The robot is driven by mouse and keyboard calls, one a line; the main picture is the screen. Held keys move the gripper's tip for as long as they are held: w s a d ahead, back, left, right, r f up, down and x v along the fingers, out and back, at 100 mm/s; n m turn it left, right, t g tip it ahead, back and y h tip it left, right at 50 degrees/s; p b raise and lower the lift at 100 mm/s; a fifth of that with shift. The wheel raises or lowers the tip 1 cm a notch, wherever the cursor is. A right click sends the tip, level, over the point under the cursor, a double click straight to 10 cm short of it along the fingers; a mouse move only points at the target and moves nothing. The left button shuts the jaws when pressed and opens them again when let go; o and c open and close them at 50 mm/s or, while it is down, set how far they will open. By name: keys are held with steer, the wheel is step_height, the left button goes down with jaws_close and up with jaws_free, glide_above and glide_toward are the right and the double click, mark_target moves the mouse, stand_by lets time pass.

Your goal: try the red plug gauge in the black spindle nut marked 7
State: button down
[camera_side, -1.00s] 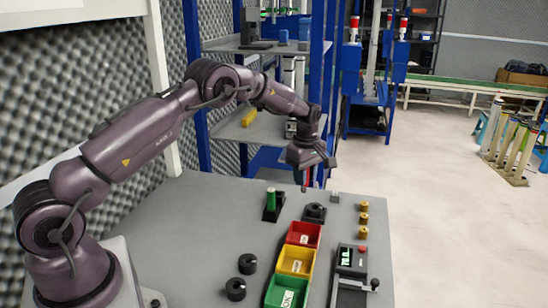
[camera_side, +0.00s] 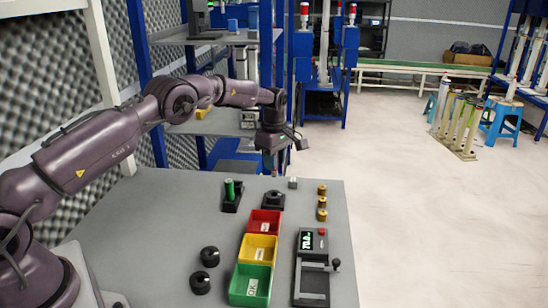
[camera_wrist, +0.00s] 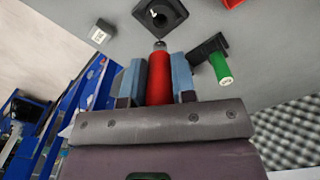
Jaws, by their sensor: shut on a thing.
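My gripper (camera_side: 274,150) hangs above the far edge of the grey bench, and it also shows in the wrist view (camera_wrist: 159,72). Its blue-lined fingers are shut on the red plug gauge (camera_wrist: 159,84), whose metal tip points towards a black spindle nut (camera_wrist: 160,15). The gauge is hard to make out in the side view. That nut sits in a black holder (camera_side: 273,204) and is apart from the gauge. Two more black nuts (camera_side: 210,255) (camera_side: 201,282) lie on the bench. I cannot read a 7 on any nut.
A green gauge (camera_side: 229,189) stands in a black stand beside the nut holder. Red (camera_side: 264,222), yellow (camera_side: 258,249) and green (camera_side: 249,285) bins line the bench. Several brass pieces (camera_side: 322,202), a small white block (camera_side: 293,183) and a display device (camera_side: 312,260) are to the right.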

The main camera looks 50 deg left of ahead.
mark_target(274, 176)
steer(key=shift+f, duration=2.45)
steer(key=shift+f, duration=1.4)
stand_by(0.3)
steer(key=shift+r, duration=3.3)
